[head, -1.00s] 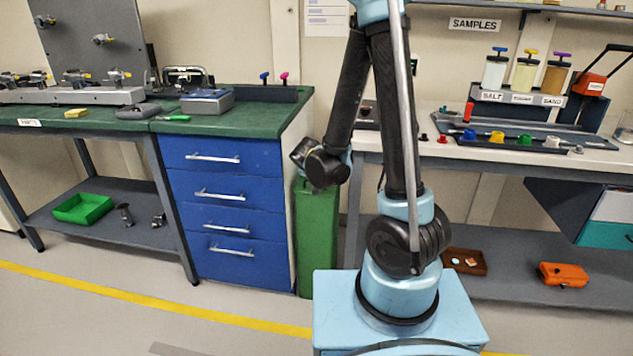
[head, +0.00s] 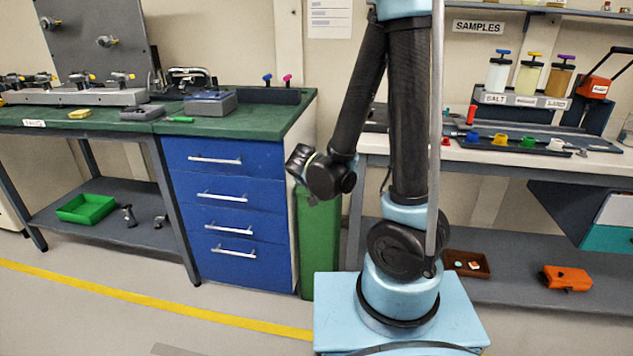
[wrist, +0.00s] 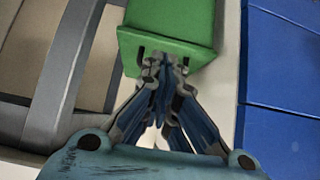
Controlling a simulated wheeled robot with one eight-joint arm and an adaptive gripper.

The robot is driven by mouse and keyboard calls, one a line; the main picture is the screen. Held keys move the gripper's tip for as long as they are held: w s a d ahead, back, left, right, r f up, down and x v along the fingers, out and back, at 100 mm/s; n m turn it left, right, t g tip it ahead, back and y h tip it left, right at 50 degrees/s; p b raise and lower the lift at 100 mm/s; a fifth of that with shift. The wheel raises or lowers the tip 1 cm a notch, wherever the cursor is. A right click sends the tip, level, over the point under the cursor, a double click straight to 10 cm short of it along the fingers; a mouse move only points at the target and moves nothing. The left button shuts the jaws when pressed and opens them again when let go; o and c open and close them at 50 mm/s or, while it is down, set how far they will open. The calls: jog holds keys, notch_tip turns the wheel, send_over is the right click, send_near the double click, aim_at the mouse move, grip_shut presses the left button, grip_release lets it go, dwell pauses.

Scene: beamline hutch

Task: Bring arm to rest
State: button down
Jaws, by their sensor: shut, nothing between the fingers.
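My gripper (wrist: 163,62) shows in the wrist view with its fingers together and nothing between them. Beyond the fingertips in that view is the green bin (wrist: 170,22). I cannot tell the distance between them. In the head view my arm (head: 408,120) stands folded above my light blue base, with its upper links rising out of the top of the picture. The wrist end (head: 325,175) hangs in front of the green bin (head: 320,240). The gripper's fingers are not clearly seen in the head view.
A blue drawer cabinet (head: 226,200) under a green worktop (head: 235,122) stands left of the green bin. The samples bench (head: 480,157) with jars and coloured pieces is on the right. A lower shelf (head: 515,295) there holds an orange case (head: 567,278). Floor in front is clear.

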jog(key=s+d+r+g, duration=0.2)
jog(key=s+d, duration=0.2)
jog(key=d, duration=0.3)
jog(key=s+d+r+g, duration=0.2)
jog(key=s+d, duration=0.2)
jog(key=d, duration=0.4)
jog(key=s+d+n+g+y, duration=0.1)
jog(key=s+d, duration=0.3)
jog(key=s, duration=0.8)
jog(key=shift+s+d+r+n+g+y, duration=0.3)
jog(key=shift+s+d+r+n+g, duration=0.15)
jog(key=shift+g, duration=0.45)
